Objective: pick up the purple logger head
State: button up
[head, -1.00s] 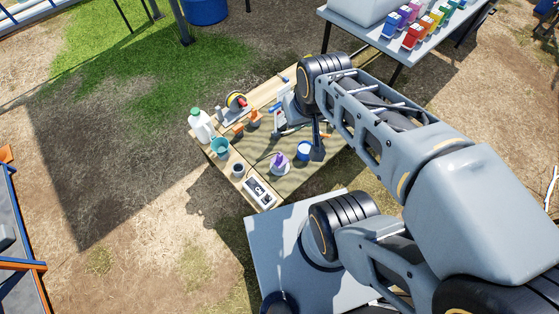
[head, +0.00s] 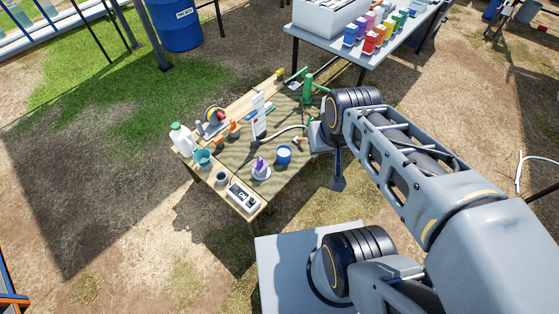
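A small purple object (head: 261,163), possibly the logger head, stands on a round white base on the wooden work table (head: 235,208), near its front in the head view. It is too small to tell its exact shape. My gripper (head: 337,184) hangs from the wrist just past the table's right edge, to the right of the purple object and clear of it. Its dark fingertips point down. I see nothing held, but the fingers are too small to tell open from shut.
A blue-and-white tub (head: 284,155) stands between the purple object and my gripper. A meter box (head: 243,198), a dark cup (head: 221,178), a teal cup (head: 203,158) and a white jug (head: 181,139) line the left. A green stand (head: 308,88) is behind. Coloured blocks (head: 370,42) sit on the back table.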

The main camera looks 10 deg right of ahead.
aim_at(260, 165)
jog(key=z, duration=0.55)
jog(key=i, duration=0.45)
jog(key=u, duration=2.6)
